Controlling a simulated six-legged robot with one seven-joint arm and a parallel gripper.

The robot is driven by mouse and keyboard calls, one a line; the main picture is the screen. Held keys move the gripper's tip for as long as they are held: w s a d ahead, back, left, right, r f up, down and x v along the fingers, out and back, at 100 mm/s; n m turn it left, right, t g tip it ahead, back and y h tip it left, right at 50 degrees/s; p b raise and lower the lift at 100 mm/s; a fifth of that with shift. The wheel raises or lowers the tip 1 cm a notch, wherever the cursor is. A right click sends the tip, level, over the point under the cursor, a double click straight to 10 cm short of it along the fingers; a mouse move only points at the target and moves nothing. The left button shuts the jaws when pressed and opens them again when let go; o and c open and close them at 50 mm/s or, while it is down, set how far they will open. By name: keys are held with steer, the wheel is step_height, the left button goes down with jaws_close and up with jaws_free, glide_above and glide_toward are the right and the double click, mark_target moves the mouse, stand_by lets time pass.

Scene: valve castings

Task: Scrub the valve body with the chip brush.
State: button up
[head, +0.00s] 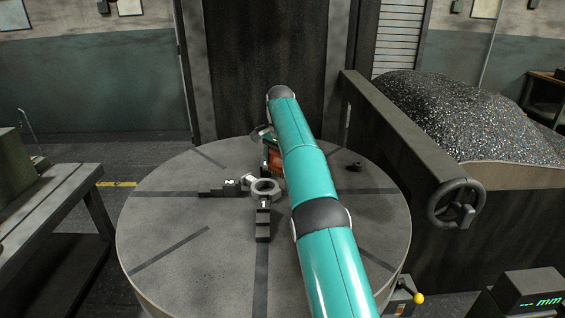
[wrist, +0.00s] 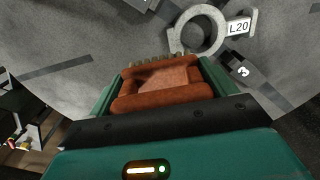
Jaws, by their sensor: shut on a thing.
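The valve body is a grey cast ring with a side stub, lying on the round table among the numbered jaws; it shows in the head view (head: 265,189) and the wrist view (wrist: 183,37). A tag reading L20 is on its stub in the wrist view. My gripper (wrist: 165,80) is shut on the orange-brown chip brush (wrist: 163,92), gripped between teal fingers. The brush's short tan bristles point toward the ring's lower left edge in the wrist view; I cannot tell if they touch. In the head view the brush (head: 273,158) shows just behind the ring, partly hidden by my arm.
Dark stepped jaws, marked 2 (head: 222,190) and 1 (head: 263,224), surround the ring. The grey round table (head: 180,245) has dark radial slots and is mostly clear at left. A small black part (head: 353,167) lies at right. A dark bin wall with handwheel (head: 456,203) stands beyond.

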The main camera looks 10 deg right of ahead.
mark_target(278, 176)
steer(key=shift+w+a+f, duration=0.15)
steer(key=shift+w+f, duration=0.15)
steer(key=shift+s+r, duration=0.15)
steer(key=shift+s, duration=0.25)
steer(key=shift+w+a+f, duration=0.1)
steer(key=shift+w+f, duration=0.05)
steer(key=shift+f, duration=3.45)
steer(key=shift+s+a+r, duration=0.1)
steer(key=shift+s+a, duration=0.1)
steer(key=shift+a, duration=0.1)
steer(key=shift+w+d, duration=0.45)
steer(key=shift+d, duration=0.25)
steer(key=shift+f, duration=0.25)
